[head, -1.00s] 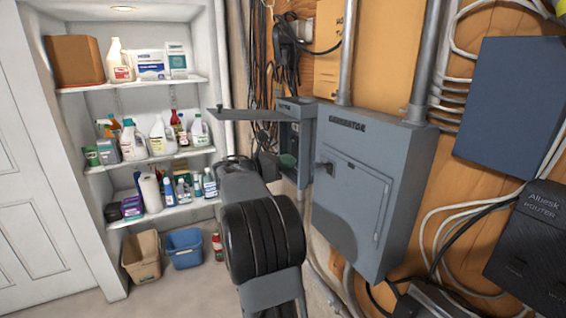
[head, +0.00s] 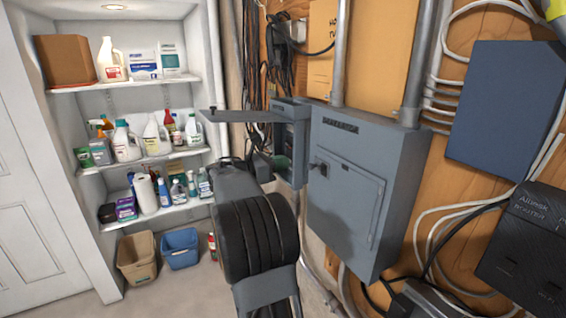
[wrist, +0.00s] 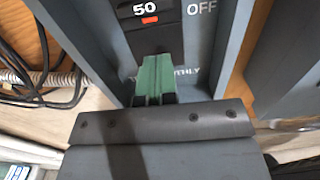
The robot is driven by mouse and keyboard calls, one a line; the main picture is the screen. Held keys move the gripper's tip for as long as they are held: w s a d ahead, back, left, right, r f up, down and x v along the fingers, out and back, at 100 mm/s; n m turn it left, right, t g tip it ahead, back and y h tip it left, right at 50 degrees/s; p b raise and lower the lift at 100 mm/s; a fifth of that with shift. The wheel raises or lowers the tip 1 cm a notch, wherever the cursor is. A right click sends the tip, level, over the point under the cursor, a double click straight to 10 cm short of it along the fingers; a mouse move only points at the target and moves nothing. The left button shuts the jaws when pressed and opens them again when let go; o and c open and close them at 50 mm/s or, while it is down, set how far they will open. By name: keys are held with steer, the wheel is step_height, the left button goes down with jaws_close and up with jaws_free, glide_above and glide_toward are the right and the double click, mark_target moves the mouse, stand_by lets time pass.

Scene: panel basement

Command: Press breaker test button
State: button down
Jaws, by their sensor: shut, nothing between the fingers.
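The small grey breaker box (head: 289,113) is on the wall with its cover (head: 240,116) swung open. In the wrist view its dark breaker (wrist: 150,36) shows "50", a red-orange mark and "OFF" beside it. My gripper (wrist: 157,72) has green fingers closed together, with nothing between them. The fingertips are in front of the lower breaker face and overlap a partly hidden label ending in "THLY". The test button cannot be made out; the fingers hide that area. Whether the tips touch the panel is unclear.
A larger grey generator panel (head: 362,185), closed, is just right of the small box. Conduits, a blue-grey box (head: 502,103) and a black router (head: 525,245) are farther right. Hanging cables (wrist: 30,65) are left of the box. Shelves with bottles stand at the left.

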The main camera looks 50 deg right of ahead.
steer(key=b+v, duration=0.2)
steer(key=v, duration=1.1)
steer(key=shift+a, duration=0.1)
steer(key=s+a+f+m+t+y, duration=0.1)
steer(key=a+f+m+t+y, duration=0.25)
steer(key=f, duration=0.35)
steer(key=s+a+f+m+t+y, duration=0.1)
steer(key=a+f+m+t+y, duration=0.2)
steer(key=f, duration=0.5)
steer(key=s+a+f+m+t+y, duration=0.1)
steer(key=s+a+y, duration=0.4)
steer(key=a, duration=0.5)
steer(key=s+a+f+m+t+y, duration=0.1)
steer(key=s+a+m+t+y, duration=0.3)
steer(key=a, duration=0.6)
steer(key=shift+s+a+f+m+y, duration=0.2)
steer(key=shift+s+f+m+y, duration=0.25)
steer(key=shift+s+m, duration=0.65)
